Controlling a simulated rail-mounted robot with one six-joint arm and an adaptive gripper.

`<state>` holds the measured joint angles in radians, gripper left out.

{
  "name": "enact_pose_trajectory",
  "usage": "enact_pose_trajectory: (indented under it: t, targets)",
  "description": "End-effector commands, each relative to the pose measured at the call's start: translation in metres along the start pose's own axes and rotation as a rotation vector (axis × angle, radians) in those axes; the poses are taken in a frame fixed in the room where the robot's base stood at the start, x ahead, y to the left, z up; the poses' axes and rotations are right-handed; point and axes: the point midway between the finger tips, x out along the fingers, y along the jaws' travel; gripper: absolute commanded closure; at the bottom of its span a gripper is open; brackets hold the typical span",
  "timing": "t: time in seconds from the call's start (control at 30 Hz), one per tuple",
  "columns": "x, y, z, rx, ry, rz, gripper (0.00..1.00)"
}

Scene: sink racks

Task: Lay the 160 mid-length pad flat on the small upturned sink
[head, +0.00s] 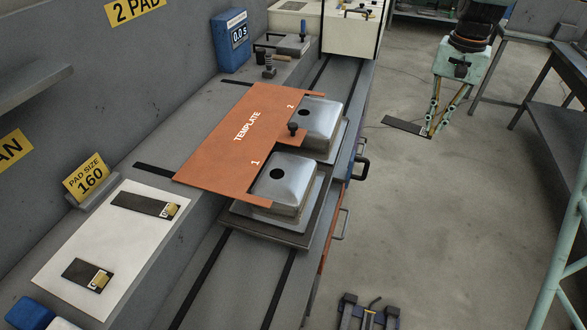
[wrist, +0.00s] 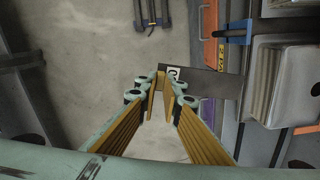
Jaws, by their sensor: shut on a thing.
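My gripper (head: 429,132) is shut on one end of a dark flat pad (head: 403,127) and holds it in the air over the floor, right of the bench. In the wrist view the pad (wrist: 222,84) sticks out to the right from my fingertips (wrist: 160,82), with a white label at its gripped end. Two upturned metal sinks, one nearer (head: 294,178) at number 1 and one farther (head: 326,122) at number 2, sit beside the orange template (head: 225,150). Each shows a dark round hole. I cannot tell for certain which is smaller. The pad is apart from both.
Two other dark pads, a longer (head: 140,204) and a shorter (head: 82,271), lie on a white board (head: 65,245) by the "PAD SIZE 160" sign (head: 90,179). A black knob (head: 293,129) stands up between the sinks. A blue timer (head: 232,42) stands behind. Open floor surrounds my gripper.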

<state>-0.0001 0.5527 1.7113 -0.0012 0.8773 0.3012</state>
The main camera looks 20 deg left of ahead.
Motion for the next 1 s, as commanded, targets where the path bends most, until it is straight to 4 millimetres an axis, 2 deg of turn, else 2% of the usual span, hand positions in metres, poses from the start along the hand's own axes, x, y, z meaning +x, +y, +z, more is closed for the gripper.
enact_pose_trajectory:
  t: [0.27,0.47,0.67,1.0]
  targets:
    - [0.000,-0.001,0.000,0.001,0.000,0.000,1.00]
    - [0.000,-0.010,0.006,0.025,0.000,0.000,1.00]
    - [0.002,-0.034,0.022,0.097,0.000,0.001,1.00]
    - [0.008,-0.095,0.072,0.304,0.001,0.001,1.00]
